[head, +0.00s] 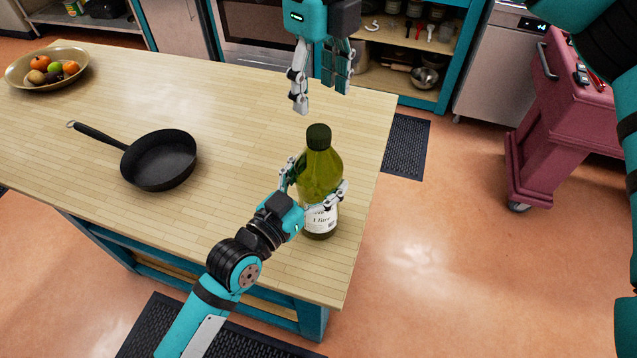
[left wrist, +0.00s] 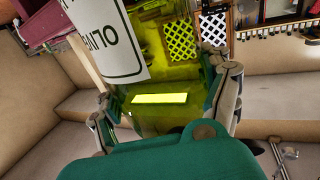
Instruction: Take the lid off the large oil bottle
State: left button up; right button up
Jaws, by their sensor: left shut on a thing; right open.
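The large oil bottle (head: 319,172) stands upright near the right end of the wooden table in the head view. It is green glass with a white label and a dark lid (head: 318,136) on top. My left gripper (head: 316,190) is shut around the bottle's body from the near side. In the left wrist view the green glass (left wrist: 150,75) and label (left wrist: 105,40) fill the space between its fingers (left wrist: 165,105). My right gripper (head: 322,95) is open and empty, pointing down, and appears above the lid, apart from it.
A black frying pan (head: 159,160) lies on the table (head: 235,130) left of the bottle. A fruit bowl (head: 18,75) is at the far left. A red tool cart (head: 560,120) stands on the floor at the right. The table between pan and bottle is clear.

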aim_at(319, 131)
pick_arm(q)
grip_shut()
pick_arm(e)
jog(key=shift+m, duration=0.4)
jog(key=m, duration=0.5)
jog(key=shift+m, duration=0.3)
jog(key=m, duration=0.9)
jog(key=shift+m, duration=0.4)
jog(key=m, duration=0.5)
jog(key=shift+m, duration=0.4)
jog(key=shift+f, duration=0.45)
pick_arm(q)
jog(key=shift+f, duration=0.1)
pick_arm(e)
jog(key=shift+f, duration=3.55)
